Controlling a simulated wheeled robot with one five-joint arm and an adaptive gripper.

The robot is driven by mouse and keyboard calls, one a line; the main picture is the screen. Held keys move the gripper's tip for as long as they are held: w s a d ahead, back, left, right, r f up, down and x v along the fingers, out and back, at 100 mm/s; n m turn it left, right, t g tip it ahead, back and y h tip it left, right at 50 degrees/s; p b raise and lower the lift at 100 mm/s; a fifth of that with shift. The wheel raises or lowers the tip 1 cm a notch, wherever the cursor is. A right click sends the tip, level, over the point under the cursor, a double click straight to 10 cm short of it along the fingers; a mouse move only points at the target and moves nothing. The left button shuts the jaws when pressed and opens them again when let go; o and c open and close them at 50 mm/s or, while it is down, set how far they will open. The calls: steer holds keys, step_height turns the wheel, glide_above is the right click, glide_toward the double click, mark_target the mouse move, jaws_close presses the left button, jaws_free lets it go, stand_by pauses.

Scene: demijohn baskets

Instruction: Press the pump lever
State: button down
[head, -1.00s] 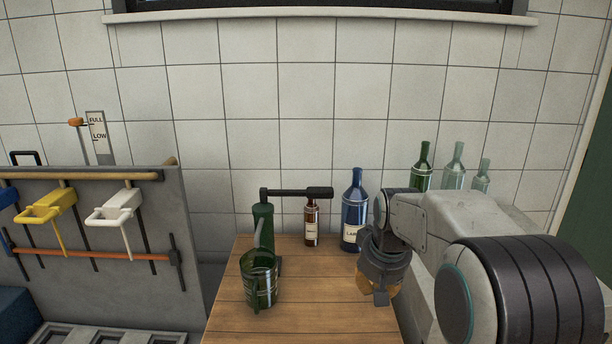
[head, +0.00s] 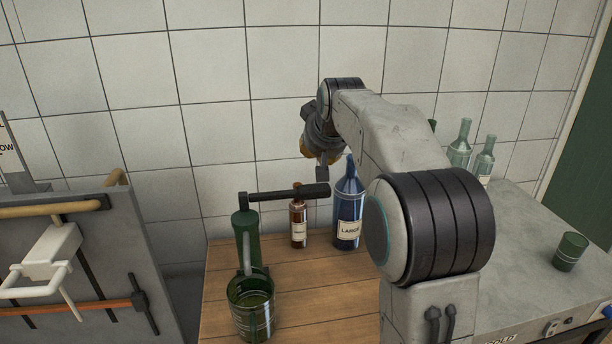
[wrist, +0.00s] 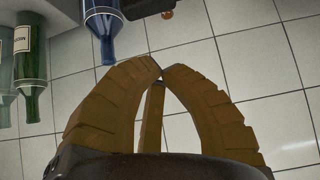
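The green pump (head: 247,240) stands on the wooden table in the head view. Its black lever (head: 285,194) lies nearly level, pointing right from the pump top. A green glass jug (head: 252,312) stands in front of the pump. My gripper (head: 322,172) points down just above the lever's free end; I cannot tell whether it touches. In the wrist view, the fingers of my gripper (wrist: 160,72) meet at the tips with nothing between them. A dark piece at the top edge there may be the lever.
A brown bottle (head: 298,222) and a blue bottle (head: 348,210) stand close behind the lever; the blue one also shows in the wrist view (wrist: 103,25). Pale bottles (head: 460,145) and a green cup (head: 570,252) are at right. A grey panel (head: 125,230) stands left.

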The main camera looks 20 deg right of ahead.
steer(key=shift+s+d+r, duration=0.1)
steer(key=shift+s, duration=0.05)
steer(key=p, duration=0.5)
glide_above(312, 188)
step_height(312, 188, down, 8)
steer(key=shift+f, duration=0.25)
steer(key=shift+f+p, duration=0.8)
steer(key=shift+f, duration=0.45)
steer(key=shift+f, duration=0.1)
steer(key=shift+f, duration=0.1)
